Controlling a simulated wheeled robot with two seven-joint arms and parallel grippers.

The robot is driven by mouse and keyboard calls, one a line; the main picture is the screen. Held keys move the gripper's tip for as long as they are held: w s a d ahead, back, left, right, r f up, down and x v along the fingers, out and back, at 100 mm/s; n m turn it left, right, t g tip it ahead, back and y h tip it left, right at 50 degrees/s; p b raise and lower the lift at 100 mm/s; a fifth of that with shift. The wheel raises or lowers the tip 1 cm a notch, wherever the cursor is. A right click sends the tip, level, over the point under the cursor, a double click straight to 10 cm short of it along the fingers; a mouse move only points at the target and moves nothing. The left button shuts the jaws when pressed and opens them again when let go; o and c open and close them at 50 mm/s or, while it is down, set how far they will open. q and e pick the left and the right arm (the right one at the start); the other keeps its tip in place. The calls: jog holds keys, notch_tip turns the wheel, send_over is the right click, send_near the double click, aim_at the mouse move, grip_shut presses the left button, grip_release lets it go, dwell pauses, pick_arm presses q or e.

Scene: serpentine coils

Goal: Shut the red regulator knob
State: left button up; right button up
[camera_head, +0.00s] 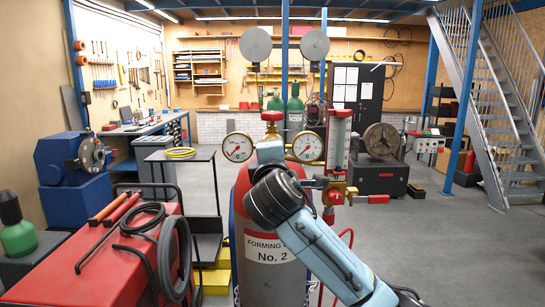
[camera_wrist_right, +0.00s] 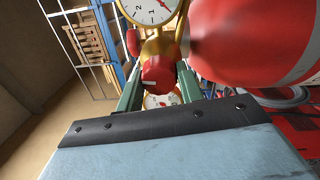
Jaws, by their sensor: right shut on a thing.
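The red regulator knob (camera_wrist_right: 157,74) shows in the right wrist view, on the brass regulator body between the two fingers of my right gripper (camera_wrist_right: 160,71). The fingers are shut on its sides. In the head view my right arm comes in from the lower right, and its wrist covers the knob and fingers. The regulator carries a left gauge (camera_head: 238,147) and a right gauge (camera_head: 306,147), above the red and grey cylinder (camera_head: 266,270) marked "No. 2". A separate red handwheel (camera_head: 271,116) sits on top. My left gripper is not in view.
A flowmeter (camera_head: 339,140) with a red outlet piece (camera_head: 378,199) stands close to the right of my wrist. A red cart (camera_head: 95,262) with black hoses is at the left. A motor-like blue machine (camera_head: 72,165) stands behind it.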

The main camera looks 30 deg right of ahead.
jog(key=shift+n, duration=0.9)
jog(key=o, duration=1)
jog(key=b+v, duration=0.2)
jog(key=v, duration=1.1)
jog(key=shift+s+b, duration=0.25)
jog(key=shift+b, duration=0.15)
jog(key=shift+w+f, duration=0.1)
jog(key=shift+f, duration=0.05)
